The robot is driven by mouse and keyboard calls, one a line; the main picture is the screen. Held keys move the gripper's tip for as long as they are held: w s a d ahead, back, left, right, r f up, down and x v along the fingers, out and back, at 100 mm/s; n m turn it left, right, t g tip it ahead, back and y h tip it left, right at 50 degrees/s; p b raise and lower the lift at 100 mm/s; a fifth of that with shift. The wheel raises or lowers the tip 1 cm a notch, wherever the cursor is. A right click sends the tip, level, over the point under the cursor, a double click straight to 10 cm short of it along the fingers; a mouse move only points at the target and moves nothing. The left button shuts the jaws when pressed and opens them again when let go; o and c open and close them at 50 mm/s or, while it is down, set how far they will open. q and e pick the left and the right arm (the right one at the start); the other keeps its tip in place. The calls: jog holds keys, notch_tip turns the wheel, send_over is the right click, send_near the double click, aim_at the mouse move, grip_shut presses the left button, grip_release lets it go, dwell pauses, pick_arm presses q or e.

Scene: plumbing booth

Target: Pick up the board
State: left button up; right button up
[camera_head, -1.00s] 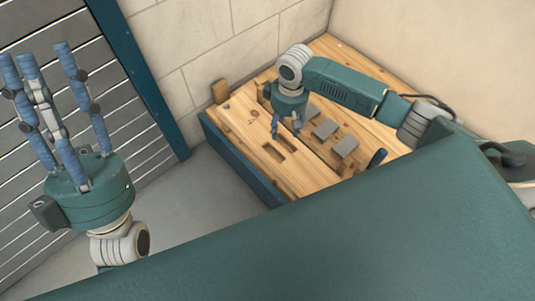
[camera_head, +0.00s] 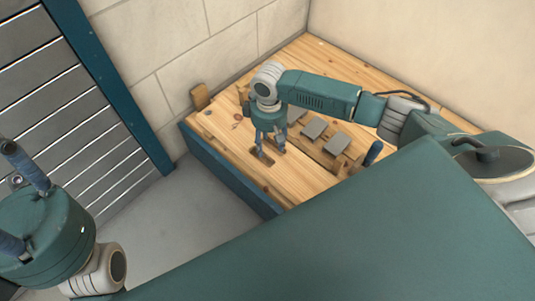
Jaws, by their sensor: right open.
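My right gripper (camera_head: 269,153) points down over the left part of a wooden bench top (camera_head: 226,132), and its two fingers are apart with nothing seen between them. Its fingertips are at or just above two dark rectangular slots in the wood; I cannot tell whether they touch. A narrow wooden board (camera_head: 318,150) with grey flat blocks (camera_head: 313,128) on it lies just right of the gripper, partly hidden by it. I cannot tell for certain that this is the task's board. My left gripper (camera_head: 8,193) is at the left edge, partly cut off, fingers spread and empty.
A dark blue handle (camera_head: 373,153) stands up near the bench's front right. A small wooden block (camera_head: 200,96) is at its back left edge. Block walls (camera_head: 160,45) stand close behind. A grey slatted shutter (camera_head: 45,100) is at left, with open floor (camera_head: 170,205) before the bench.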

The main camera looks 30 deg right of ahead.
aim_at(267, 152)
notch_tip(267, 152, down, 3)
jog(key=shift+r+b, duration=0.1)
jog(key=shift+b, duration=0.45)
jog(key=shift+c, duration=0.3)
grip_shut()
jog(key=shift+w+r, duration=0.1)
jog(key=shift+r, duration=0.05)
